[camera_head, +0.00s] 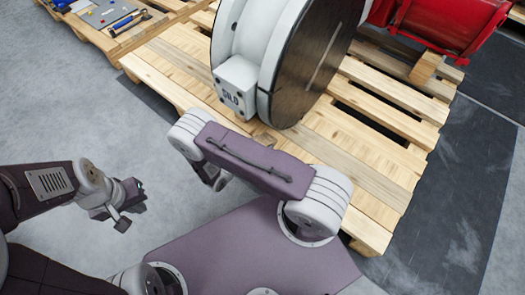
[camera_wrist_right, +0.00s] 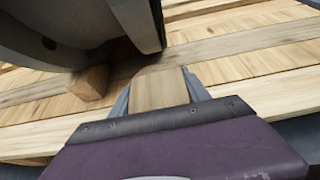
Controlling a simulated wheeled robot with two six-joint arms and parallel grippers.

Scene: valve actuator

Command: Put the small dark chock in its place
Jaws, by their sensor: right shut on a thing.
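In the right wrist view my right gripper (camera_wrist_right: 158,100) is shut on a wooden block (camera_wrist_right: 158,88), which looks light tan rather than dark. The block is just above or on the pallet slats, near the lower edge of a large round dark body; I cannot tell whether it touches. A second, browner wooden block (camera_wrist_right: 90,83) sits on the pallet to the left, close under the round body. In the head view my right arm hides the right gripper and its block. My left gripper (camera_head: 128,206) is over the floor, its fingers apart and empty.
The large white valve actuator (camera_head: 254,40) with a dark round face (camera_head: 310,65) stands on the wooden pallet (camera_head: 375,185). A red body (camera_head: 450,22) with a wooden block (camera_head: 427,67) is at the back right. A tool pallet (camera_head: 105,35) is at the far left.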

